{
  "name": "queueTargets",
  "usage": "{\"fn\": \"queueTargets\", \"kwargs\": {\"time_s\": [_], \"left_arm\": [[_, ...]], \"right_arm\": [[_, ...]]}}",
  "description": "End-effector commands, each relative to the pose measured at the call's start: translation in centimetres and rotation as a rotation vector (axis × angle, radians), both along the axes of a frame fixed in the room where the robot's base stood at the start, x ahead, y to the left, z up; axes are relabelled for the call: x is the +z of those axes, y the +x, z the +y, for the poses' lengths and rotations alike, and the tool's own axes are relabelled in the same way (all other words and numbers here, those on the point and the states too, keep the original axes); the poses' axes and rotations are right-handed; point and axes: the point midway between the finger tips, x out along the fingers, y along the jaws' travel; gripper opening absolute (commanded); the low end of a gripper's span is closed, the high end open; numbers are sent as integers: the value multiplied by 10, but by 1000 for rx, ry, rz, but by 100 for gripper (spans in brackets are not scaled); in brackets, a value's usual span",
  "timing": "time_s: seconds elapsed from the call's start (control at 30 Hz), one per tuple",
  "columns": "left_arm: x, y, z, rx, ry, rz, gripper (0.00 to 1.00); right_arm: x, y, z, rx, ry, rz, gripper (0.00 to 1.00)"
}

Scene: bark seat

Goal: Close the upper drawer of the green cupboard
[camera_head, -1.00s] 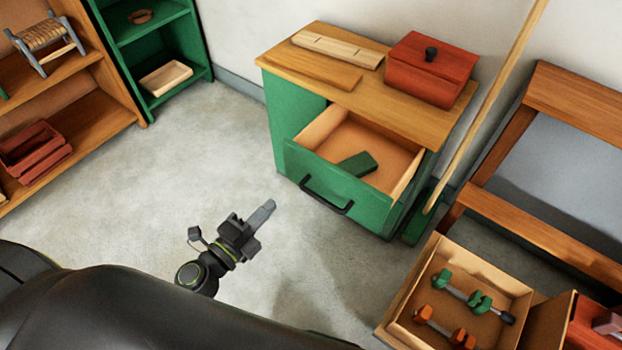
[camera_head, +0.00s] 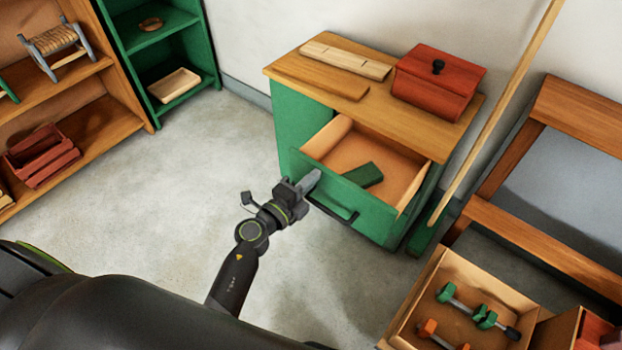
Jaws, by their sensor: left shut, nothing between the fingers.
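The green cupboard (camera_head: 289,119) has a wooden top and stands against the back wall. Its upper drawer (camera_head: 362,209) is pulled well out, with a green front, a dark bar handle (camera_head: 333,208) and a bare wood inside. A green block (camera_head: 362,174) lies in the drawer. My left gripper (camera_head: 311,181) is shut and empty. Its fingertips overlap the left end of the drawer front in the picture; I cannot tell whether they touch it. My right gripper is not in view.
A red lidded box (camera_head: 436,84) and wooden boards (camera_head: 345,60) lie on the cupboard top. A pole (camera_head: 500,105) leans at its right. A crate of clamps (camera_head: 432,290) stands at lower right. Shelves (camera_head: 90,115) stand at left. The floor between is clear.

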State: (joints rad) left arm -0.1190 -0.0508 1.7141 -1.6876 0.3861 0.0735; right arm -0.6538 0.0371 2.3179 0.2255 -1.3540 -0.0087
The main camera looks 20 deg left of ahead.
Motion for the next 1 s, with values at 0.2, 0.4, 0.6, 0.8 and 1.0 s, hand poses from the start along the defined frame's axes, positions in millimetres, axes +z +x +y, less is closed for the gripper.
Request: {"fn": "queueTargets", "kwargs": {"time_s": [0.2,0.4,0.6,0.8,1.0], "left_arm": [[0,1,0,0,0,1,0],[0,2,-1,0,0,0,0],[2,18,-6,0,0,-1,0],[2,54,-20,-1,-1,-1,0],[0,97,-36,-2,-1,-1,0]], "right_arm": [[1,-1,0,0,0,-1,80],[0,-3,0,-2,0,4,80],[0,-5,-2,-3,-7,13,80],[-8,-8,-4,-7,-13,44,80],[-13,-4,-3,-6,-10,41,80]]}}
